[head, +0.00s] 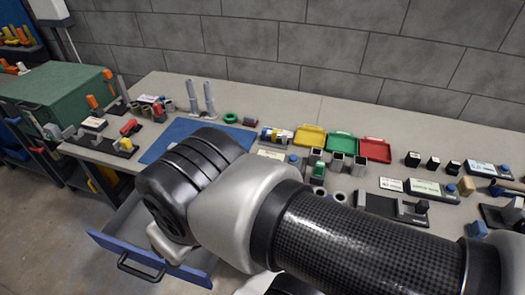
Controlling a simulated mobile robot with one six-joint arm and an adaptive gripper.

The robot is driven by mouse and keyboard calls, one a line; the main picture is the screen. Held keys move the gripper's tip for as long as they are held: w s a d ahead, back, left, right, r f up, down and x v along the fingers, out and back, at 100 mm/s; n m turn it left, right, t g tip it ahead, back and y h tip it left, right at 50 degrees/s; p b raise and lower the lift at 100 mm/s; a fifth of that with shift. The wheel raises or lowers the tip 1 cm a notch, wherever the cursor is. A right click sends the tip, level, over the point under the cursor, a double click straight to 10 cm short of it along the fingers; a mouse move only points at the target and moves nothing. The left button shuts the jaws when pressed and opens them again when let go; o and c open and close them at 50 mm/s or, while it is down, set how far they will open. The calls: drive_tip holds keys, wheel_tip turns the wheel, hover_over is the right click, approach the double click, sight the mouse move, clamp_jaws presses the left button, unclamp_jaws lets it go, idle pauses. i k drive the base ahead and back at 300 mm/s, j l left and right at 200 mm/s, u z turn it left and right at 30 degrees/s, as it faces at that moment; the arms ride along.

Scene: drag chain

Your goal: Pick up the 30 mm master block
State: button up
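I cannot pick out the 30 mm master block for certain. Several small black blocks (433,163) stand in a row at the right of the bench, but no size marking on them is readable. My arm crosses the front and middle of the head view and covers part of the bench. My gripper does not show; it is hidden behind or below the arm.
On the grey bench (345,110) stand yellow (310,136), green (340,142) and red (375,150) trays. A blue mat (185,137) lies left of them. A blue-fronted drawer (125,252) stands open below. Fixtures crowd both bench ends; the back strip is clear.

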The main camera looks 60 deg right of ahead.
sight(433, 163)
drive_tip(key=z, duration=3.3)
drive_tip(key=i+l+u, duration=0.35)
drive_tip(key=l, duration=0.25)
drive_tip(key=i+l+u, duration=0.35)
drive_tip(key=l, duration=0.3)
drive_tip(key=i+l+u, duration=0.2)
drive_tip(key=l, duration=0.2)
drive_tip(key=k+j, duration=0.05)
drive_tip(key=k, duration=0.05)
